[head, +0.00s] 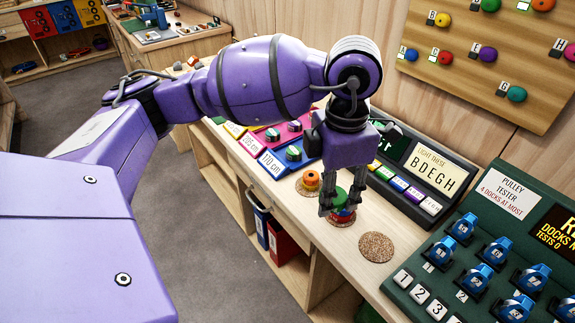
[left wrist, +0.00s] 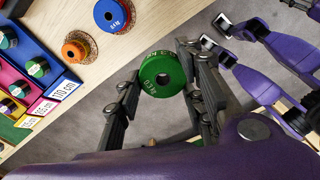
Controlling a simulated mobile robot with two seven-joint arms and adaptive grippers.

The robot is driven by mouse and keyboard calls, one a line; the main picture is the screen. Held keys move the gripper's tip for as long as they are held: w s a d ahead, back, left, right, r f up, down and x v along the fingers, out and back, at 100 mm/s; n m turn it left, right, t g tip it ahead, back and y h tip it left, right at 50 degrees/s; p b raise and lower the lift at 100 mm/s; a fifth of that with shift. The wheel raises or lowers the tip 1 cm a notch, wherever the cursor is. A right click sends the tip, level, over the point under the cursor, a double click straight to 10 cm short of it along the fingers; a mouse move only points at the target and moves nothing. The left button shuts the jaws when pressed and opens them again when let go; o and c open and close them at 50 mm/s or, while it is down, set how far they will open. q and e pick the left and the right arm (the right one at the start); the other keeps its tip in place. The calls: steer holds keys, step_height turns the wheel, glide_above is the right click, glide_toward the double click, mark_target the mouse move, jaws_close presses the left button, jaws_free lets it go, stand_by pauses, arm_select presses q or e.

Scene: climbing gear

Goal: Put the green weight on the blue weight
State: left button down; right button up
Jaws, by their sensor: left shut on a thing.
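My left gripper (head: 340,207) points down over the bench and is shut on the green weight (left wrist: 162,76), a disc with a centre hole and light lettering. The green weight also shows between the fingers in the head view (head: 343,197). The blue weight (left wrist: 108,14) lies on a larger red weight (left wrist: 127,12) on a cork mat. In the head view this stack is just below the green weight and partly hidden by the fingers. In the left wrist view the green weight appears apart from it, to the lower right. My right gripper is not clearly seen.
An orange weight (head: 312,179) sits on another cork mat nearby. A bare cork mat (head: 377,247) lies to the right. Behind the stack is a dark sign panel (head: 432,175). A green pulley tester (head: 490,260) stands right, coloured trays (head: 285,150) left. The bench's front edge is close.

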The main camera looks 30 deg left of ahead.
arm_select(q)
steer(key=w+f, duration=0.2)
steer(key=w, duration=0.1)
steer(key=w+f, duration=0.5)
steer(key=w, duration=0.2)
steer(key=shift+w+a+f, duration=0.1)
steer(key=shift+a+f, duration=0.1)
steer(key=shift+a, duration=0.2)
steer(key=shift+w+a+f, duration=0.1)
steer(key=shift+w+f, duration=0.5)
steer(key=shift+f, duration=1.6)
arm_select(e)
steer(key=shift+s+f, duration=0.15)
steer(key=shift+s, duration=0.05)
arm_select(q)
steer(key=shift+f, duration=0.15)
steer(key=c, duration=1.2)
jaws_free()
arm_select(e)
steer(key=shift+s+f, duration=0.15)
steer(key=shift+f, duration=0.05)
arm_select(q)
steer(key=shift+o, duration=0.2)
